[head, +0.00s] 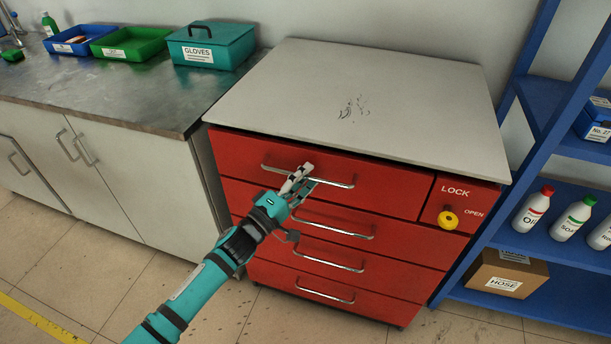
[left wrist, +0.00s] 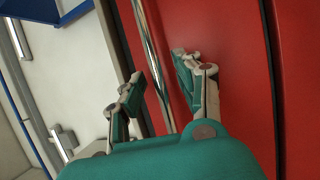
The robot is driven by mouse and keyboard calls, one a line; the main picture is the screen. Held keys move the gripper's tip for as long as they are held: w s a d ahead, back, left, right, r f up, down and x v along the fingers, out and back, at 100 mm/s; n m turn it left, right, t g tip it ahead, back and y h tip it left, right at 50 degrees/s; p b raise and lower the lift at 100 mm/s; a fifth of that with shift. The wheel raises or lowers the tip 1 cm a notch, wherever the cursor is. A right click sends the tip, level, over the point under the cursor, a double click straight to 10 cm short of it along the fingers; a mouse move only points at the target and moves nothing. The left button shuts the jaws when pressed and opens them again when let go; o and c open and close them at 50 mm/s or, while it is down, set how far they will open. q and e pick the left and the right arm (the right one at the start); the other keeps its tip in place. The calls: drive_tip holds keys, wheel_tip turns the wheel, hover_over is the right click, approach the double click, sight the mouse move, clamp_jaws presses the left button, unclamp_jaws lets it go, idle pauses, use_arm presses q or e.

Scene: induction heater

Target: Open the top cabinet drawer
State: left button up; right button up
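The red cabinet has a top drawer (head: 390,188) with a metal bar handle (head: 335,182); the drawer looks closed. My left gripper (head: 304,178) is at the left-middle part of this handle, its fingers apart. In the left wrist view the handle (left wrist: 151,62) runs between the two spread fingers of the gripper (left wrist: 158,72), without clear contact on both sides. The red drawer front (left wrist: 235,75) fills the right of that view. A yellow lock knob (head: 448,219) sits on the panel right of the drawer, by the words LOCK and OPEN. My right gripper is not in view.
Lower drawers (head: 320,240) with similar handles lie below. A metal-topped counter (head: 110,95) with bins stands left, and a blue shelf (head: 560,255) with bottles and a box stands right. The grey cabinet top (head: 400,90) is clear. Floor shows in front.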

use_arm(q)
drive_tip(key=shift+w+d, duration=0.15)
drive_tip(key=shift+w, duration=0.05)
clamp_jaws()
idle(0.5)
